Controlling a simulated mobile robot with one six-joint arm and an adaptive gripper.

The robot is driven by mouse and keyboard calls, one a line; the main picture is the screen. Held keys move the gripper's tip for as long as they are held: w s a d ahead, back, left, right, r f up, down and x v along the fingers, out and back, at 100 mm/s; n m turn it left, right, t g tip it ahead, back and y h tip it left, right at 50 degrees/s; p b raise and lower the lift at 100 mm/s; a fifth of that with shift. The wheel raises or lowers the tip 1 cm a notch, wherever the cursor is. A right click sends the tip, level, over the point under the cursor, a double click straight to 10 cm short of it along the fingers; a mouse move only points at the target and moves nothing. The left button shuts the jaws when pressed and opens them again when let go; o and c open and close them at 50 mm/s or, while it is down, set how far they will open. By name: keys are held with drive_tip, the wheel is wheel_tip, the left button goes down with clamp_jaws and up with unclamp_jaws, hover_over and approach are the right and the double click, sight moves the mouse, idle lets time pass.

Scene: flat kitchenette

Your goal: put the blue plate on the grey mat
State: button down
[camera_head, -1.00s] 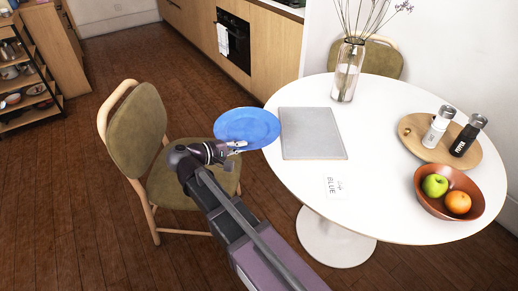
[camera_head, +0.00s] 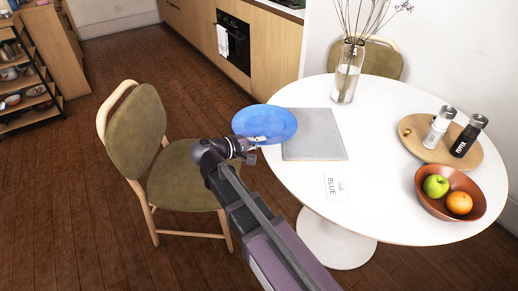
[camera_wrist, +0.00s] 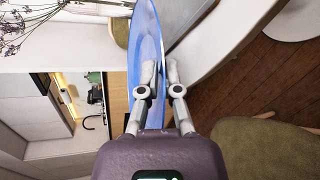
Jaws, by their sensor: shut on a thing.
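The blue plate (camera_head: 265,122) is held up at the left edge of the round white table, in the head view. My gripper (camera_head: 258,141) is shut on its near rim. In the wrist view the blue plate (camera_wrist: 146,60) shows edge-on between the fingers of my gripper (camera_wrist: 158,75). The grey mat (camera_head: 313,135) lies flat on the table, just right of the plate. The plate's right side overlaps the mat's left edge in the picture; I cannot tell its height above it.
On the white table (camera_head: 380,190) are a glass vase with stems (camera_head: 346,75), a wooden board (camera_head: 415,143) with two shakers, a brown fruit bowl (camera_head: 449,203) and a card reading BLUE (camera_head: 335,187). A green chair (camera_head: 180,175) stands at the left.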

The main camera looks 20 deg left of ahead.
drive_tip(key=shift+w+d, duration=0.3)
drive_tip(key=shift+d, duration=0.05)
wheel_tip(320, 180, down, 4)
drive_tip(key=b, duration=0.3)
drive_tip(key=shift+r+b, duration=0.2)
drive_tip(key=shift+b, duration=0.1)
drive_tip(key=shift+f, duration=0.25)
drive_tip(key=c, duration=1.1)
unclamp_jaws()
drive_tip(key=shift+r, duration=0.2)
drive_tip(key=p+v, duration=0.3)
drive_tip(key=v, duration=0.9)
drive_tip(key=shift+s+a, duration=0.1)
drive_tip(key=shift+a, duration=0.05)
